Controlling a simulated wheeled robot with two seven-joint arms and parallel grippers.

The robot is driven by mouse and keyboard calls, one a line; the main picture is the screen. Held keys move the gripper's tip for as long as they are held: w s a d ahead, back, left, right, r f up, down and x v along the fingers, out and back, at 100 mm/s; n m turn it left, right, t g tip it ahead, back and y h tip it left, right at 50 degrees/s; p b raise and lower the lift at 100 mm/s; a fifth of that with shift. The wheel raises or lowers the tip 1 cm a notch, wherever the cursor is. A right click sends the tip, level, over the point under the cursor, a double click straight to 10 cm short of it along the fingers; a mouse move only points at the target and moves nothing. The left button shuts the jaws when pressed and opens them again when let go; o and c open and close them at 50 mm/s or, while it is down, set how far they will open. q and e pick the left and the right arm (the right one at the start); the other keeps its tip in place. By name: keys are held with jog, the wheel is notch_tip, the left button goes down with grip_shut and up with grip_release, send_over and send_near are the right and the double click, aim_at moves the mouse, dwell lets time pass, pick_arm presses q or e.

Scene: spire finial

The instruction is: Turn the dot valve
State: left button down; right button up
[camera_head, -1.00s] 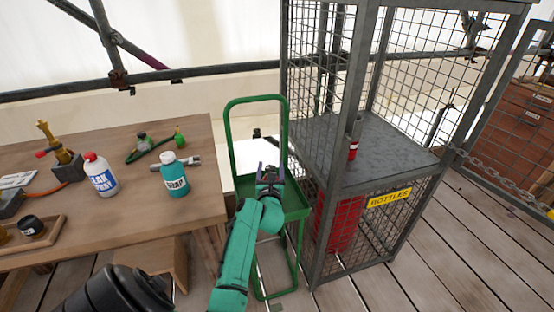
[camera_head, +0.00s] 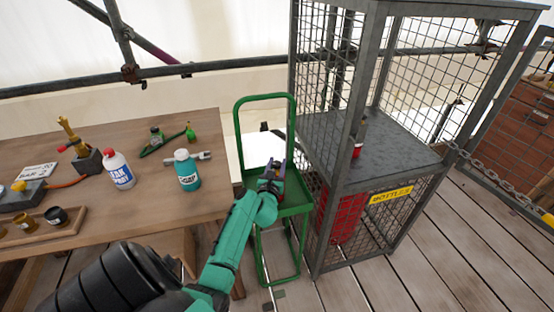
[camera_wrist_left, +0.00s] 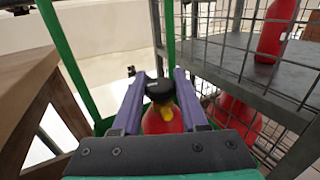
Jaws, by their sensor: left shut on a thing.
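My left gripper (camera_head: 275,170) is over the tray of a green trolley (camera_head: 288,207). In the left wrist view its two purple fingers (camera_wrist_left: 160,102) stand on either side of a red bottle (camera_wrist_left: 160,122) with a black top (camera_wrist_left: 160,88) and a small yellow part; the gripper is shut on it. The bottle's lower part is hidden by the gripper. No marking of a dot shows on any valve. A brass fitting with a red handle (camera_head: 80,140) stands on the table at the left. My right gripper is not in view.
A mesh cage (camera_head: 345,175) with a BOTTLES sign stands close right of the trolley; red bottles (camera_head: 342,215) are in it. Plank floor is free at front right.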

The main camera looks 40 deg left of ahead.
pick_arm(q)
jog(key=shift+d+f, duration=0.1)
jog(key=shift+f, duration=0.05)
jog(key=shift+c, duration=2.2)
grip_release()
jog(key=shift+s+d, duration=0.15)
jog(key=shift+s, duration=0.15)
jog(key=v, duration=1.3)
jog(key=shift+s+d, duration=0.2)
jog(key=shift+s, duration=0.15)
